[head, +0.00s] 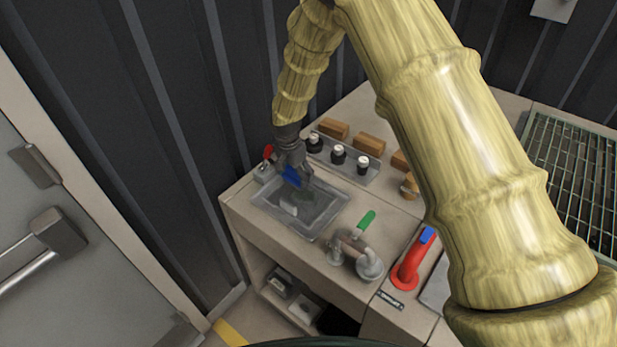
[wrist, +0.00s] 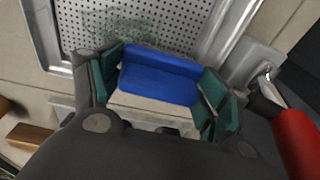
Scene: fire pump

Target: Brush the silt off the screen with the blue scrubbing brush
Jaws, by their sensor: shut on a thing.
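My gripper (head: 292,165) is shut on the blue scrubbing brush (head: 291,177), over the back left part of a shallow grey tray (head: 325,227). In the wrist view, the green-padded fingers of my gripper (wrist: 160,85) hold the blue brush block (wrist: 158,72) from both sides. The brush's underside is hidden, so I cannot tell whether it touches the screen. The perforated pale screen (wrist: 190,18) lies beyond the brush inside a metal frame. A thin grey-green smear of silt (wrist: 118,27) shows on it, next to the brush.
Black jars with white tops (head: 338,155) stand in a metal rack behind the tray, with wooden blocks (head: 368,143) behind. A pipe fitting with a green handle (head: 366,221) and a red pipe (head: 410,262) stand at the front right. A red part (wrist: 298,145) is close beside my gripper.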

